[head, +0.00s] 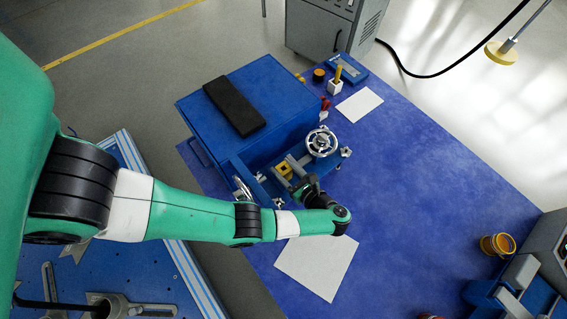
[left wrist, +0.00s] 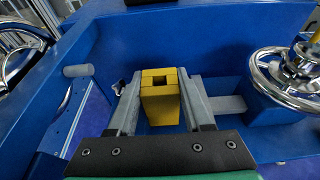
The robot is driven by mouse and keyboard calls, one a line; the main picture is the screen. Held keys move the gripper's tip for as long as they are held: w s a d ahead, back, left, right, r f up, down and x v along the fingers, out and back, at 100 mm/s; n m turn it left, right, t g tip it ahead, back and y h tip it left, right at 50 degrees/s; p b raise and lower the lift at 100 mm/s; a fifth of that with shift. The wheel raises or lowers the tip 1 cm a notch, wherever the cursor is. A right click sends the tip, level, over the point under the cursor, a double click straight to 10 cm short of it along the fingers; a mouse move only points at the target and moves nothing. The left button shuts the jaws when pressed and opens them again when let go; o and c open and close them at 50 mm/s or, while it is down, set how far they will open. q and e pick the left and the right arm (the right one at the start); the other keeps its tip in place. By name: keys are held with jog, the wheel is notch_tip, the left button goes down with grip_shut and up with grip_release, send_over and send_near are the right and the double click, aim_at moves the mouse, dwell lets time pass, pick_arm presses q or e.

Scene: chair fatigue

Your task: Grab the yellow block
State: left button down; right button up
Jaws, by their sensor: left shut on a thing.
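The yellow block (left wrist: 160,103) has a square opening in its top and sits upright between the two grey fingers of my left gripper (left wrist: 158,85). The fingers are shut on its sides. In the head view the yellow block (head: 283,169) shows small at the blue machine's front recess, with my left gripper (head: 290,167) at it. Its underside is hidden, so I cannot tell whether it rests on the machine. My right gripper is in neither view.
A chrome handwheel (head: 321,142) stands close to the right of the block, and the blue machine's wall (left wrist: 190,40) lies behind it. A black pad (head: 234,105) lies on the machine. A white sheet (head: 318,265) lies on the blue surface (head: 430,190), whose middle is clear.

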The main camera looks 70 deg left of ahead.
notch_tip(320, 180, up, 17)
jog(key=p, duration=1.6)
